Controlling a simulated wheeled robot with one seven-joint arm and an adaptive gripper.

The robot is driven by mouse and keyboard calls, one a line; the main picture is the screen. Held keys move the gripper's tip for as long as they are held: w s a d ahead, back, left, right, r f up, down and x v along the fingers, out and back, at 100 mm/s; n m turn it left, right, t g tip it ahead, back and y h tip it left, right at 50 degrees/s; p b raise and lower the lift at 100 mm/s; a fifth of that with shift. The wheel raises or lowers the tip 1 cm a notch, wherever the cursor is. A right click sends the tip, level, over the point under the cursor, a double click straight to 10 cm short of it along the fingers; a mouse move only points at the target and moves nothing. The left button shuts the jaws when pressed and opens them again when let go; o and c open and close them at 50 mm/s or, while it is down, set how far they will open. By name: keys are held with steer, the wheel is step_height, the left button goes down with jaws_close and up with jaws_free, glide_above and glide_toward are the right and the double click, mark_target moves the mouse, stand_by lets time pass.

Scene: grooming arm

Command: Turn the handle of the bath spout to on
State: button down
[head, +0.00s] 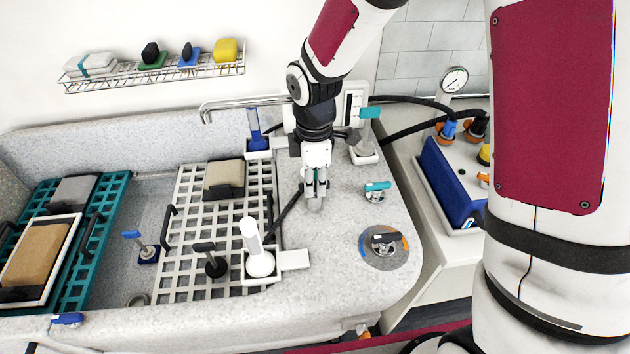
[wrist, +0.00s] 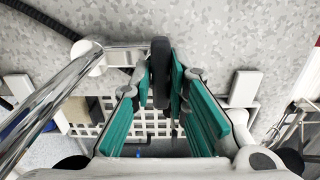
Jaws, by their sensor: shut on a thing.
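The bath spout (head: 240,103) is a chrome tube over the bath's back right edge in the head view. It also shows as a shiny pipe (wrist: 55,95) on the left of the wrist view, with a short chrome piece running toward my gripper. The spout handle (wrist: 160,72) is a dark lever between the teal finger pads in the wrist view. My gripper (head: 316,190) points down over the grey speckled deck in the head view and is shut on the handle. My arm hides the spout's base in the head view, and the fingers cover part of the handle.
A teal-handled valve (head: 376,191) and a round dial (head: 384,246) stand on the deck to the right. A white grate (head: 185,240) with a white bottle (head: 257,250) at its corner lies left. A blue bottle (head: 255,130) stands behind.

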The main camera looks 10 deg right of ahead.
steer(key=shift+s, duration=0.1)
steer(key=shift+n+p, duration=0.35)
steer(key=shift+n, duration=1.15)
steer(key=shift+n+p, duration=0.4)
steer(key=shift+n, duration=1)
